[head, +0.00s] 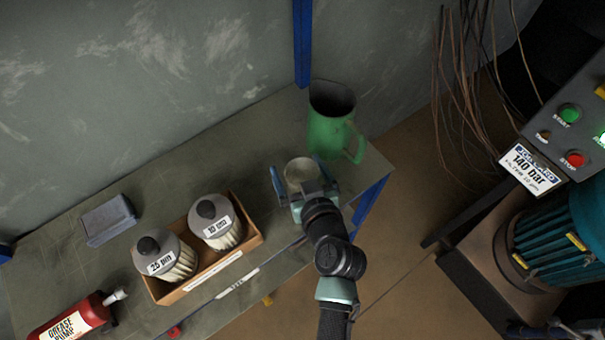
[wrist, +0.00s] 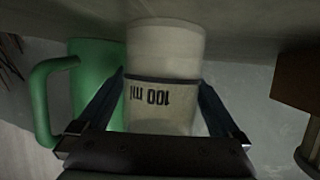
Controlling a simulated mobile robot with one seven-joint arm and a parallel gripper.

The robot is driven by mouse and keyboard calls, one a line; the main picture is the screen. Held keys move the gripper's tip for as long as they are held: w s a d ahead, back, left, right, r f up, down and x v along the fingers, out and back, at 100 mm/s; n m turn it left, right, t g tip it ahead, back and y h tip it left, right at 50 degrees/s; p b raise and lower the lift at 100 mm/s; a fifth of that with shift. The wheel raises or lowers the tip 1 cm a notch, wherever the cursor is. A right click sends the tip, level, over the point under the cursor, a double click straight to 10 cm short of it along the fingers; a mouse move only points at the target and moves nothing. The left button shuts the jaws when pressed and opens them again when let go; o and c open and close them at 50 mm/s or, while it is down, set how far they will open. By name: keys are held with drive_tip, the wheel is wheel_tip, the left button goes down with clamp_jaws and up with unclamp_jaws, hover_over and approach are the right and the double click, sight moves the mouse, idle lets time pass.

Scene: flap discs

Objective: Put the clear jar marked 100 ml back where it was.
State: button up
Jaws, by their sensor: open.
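The clear jar (head: 302,173) stands on the workbench, partly hidden behind my gripper in the head view. In the wrist view the jar (wrist: 164,70) shows its 100 ml marking upside down. My gripper (head: 305,184) is open, with one finger on each side of the jar. In the wrist view the fingers of my gripper (wrist: 160,95) flank the jar; I cannot tell whether they touch it.
A green jug (head: 327,132) stands close behind the jar, near the bench's right end. A cardboard tray (head: 215,268) to the left holds two lidded containers (head: 222,222). A grey block (head: 108,220) and a red grease pump bottle (head: 75,318) are farther left.

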drive_tip(key=v, duration=1.2)
drive_tip(key=w+a+r+t+h, duration=0.1)
drive_tip(key=w+r+t, duration=0.35)
drive_tip(key=r, duration=0.95)
drive_tip(key=w+a+r+t, duration=0.15)
drive_tip(key=w+r, duration=0.55)
drive_tip(key=r, duration=0.7)
drive_tip(key=s+r+m+t+h, duration=0.1)
drive_tip(key=s+r+t, duration=0.2)
drive_tip(key=r, duration=0.6)
drive_tip(key=s+r+m+t+h, duration=0.1)
drive_tip(key=s+r+t, duration=0.1)
drive_tip(key=r, duration=0.8)
drive_tip(key=s+r+m+t+h, duration=0.1)
drive_tip(key=s+r+t, duration=0.2)
drive_tip(key=r, duration=0.6)
drive_tip(key=shift+s+r+m+t, duration=0.3)
drive_tip(key=shift+s+r, duration=0.1)
drive_tip(key=shift+s, duration=0.2)
drive_tip(key=shift+a, duration=0.15)
